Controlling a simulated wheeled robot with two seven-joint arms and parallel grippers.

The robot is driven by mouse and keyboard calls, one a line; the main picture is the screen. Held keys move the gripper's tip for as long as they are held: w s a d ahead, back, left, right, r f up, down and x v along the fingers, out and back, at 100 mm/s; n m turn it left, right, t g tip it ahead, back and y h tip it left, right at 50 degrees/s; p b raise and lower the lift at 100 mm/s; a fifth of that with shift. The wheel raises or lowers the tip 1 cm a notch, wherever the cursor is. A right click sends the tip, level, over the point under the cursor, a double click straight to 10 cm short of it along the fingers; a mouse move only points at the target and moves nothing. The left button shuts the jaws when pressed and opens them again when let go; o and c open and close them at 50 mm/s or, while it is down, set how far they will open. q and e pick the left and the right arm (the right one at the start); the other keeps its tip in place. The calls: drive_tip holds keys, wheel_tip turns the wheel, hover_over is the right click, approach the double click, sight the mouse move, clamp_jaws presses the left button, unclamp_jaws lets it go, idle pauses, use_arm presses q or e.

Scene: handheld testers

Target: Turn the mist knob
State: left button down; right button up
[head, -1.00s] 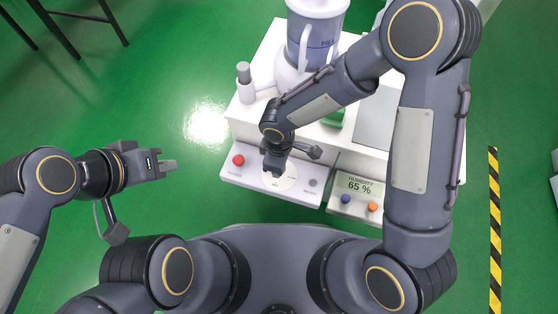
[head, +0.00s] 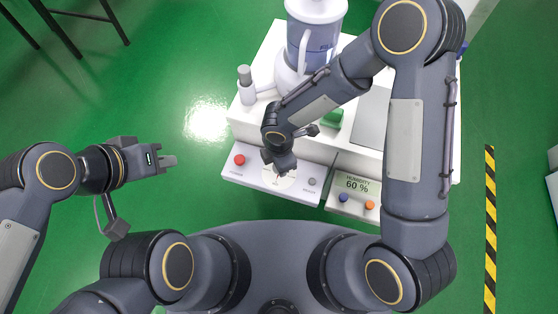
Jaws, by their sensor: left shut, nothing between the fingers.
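The mist knob is hidden under my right gripper (head: 281,168), which points down over the white dial disc (head: 280,184) on the light control panel (head: 243,174). The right fingertips are at the middle of the dial. I cannot see whether they are closed on the knob. The humidity display (head: 357,184), on the box to the right of the panel, reads 60 %. My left gripper (head: 168,161) is shut and empty, held over the green floor, left of and apart from the panel.
A red button (head: 239,160) and a grey round part (head: 312,181) flank the dial. Blue (head: 343,198) and orange (head: 370,205) buttons sit under the display. A humidifier with a blue tank (head: 311,42) stands behind on the white table.

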idle(0.3)
drive_tip(key=o, duration=1)
wheel_tip(320, 180, up, 7)
drive_tip(key=p, duration=0.3)
drive_tip(key=shift+r, duration=0.4)
